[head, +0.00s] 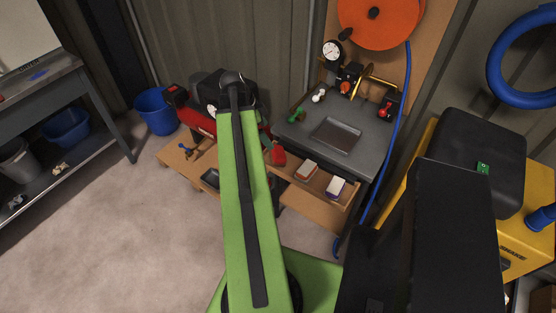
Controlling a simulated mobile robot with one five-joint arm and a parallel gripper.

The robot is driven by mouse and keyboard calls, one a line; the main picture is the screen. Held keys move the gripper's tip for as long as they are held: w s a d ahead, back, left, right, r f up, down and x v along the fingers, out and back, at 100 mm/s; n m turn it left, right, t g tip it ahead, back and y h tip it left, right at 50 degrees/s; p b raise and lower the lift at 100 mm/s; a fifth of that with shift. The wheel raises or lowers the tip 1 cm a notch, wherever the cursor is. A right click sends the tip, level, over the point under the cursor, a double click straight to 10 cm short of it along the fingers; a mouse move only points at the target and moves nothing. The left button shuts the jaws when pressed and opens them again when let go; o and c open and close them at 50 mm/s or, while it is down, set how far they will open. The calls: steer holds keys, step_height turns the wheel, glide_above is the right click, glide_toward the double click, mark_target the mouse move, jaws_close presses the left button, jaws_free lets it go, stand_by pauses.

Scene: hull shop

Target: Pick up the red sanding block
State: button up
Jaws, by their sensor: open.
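The red sanding block (307,170) appears to be the small reddish-brown block with a pale top. It lies on the low wooden shelf (305,197) below the grey worktop in the head view. A similar block (336,187) with a pale top and a blue-purple side lies just to its right, apart from it. My green arm crosses the middle of the picture, left of both blocks.
The grey worktop (365,155) carries a shallow tray (336,134) and small fittings. A blue hose (394,130) hangs at its right. A yellow cabinet (415,165) stands on the right. A blue bucket (156,112) stands at the left. The floor (130,235) at lower left is clear.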

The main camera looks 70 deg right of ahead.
steer(key=b, duration=0.6)
glide_toward(278, 151)
steer(key=x, duration=0.5)
steer(key=shift+s+a, duration=0.15)
steer(key=shift+a, duration=0.1)
steer(key=shift+s+f, duration=0.1)
steer(key=shift+s, duration=0.05)
steer(key=shift+d, duration=0.1)
steer(key=b+x, duration=0.5)
steer(key=shift+w+d, duration=0.15)
steer(key=shift+w, duration=0.2)
steer(key=shift+s+f, duration=0.1)
steer(key=c, duration=1.5)
steer(key=shift+r+p, duration=0.5)
steer(key=shift+r, duration=0.15)
step_height(278, 151, up, 4)
steer(key=p, duration=0.4)
steer(key=s+d+r+p, duration=0.1)
steer(key=s+r+p, duration=0.5)
steer(key=s, duration=0.5)
steer(key=shift+s+d, duration=0.3)
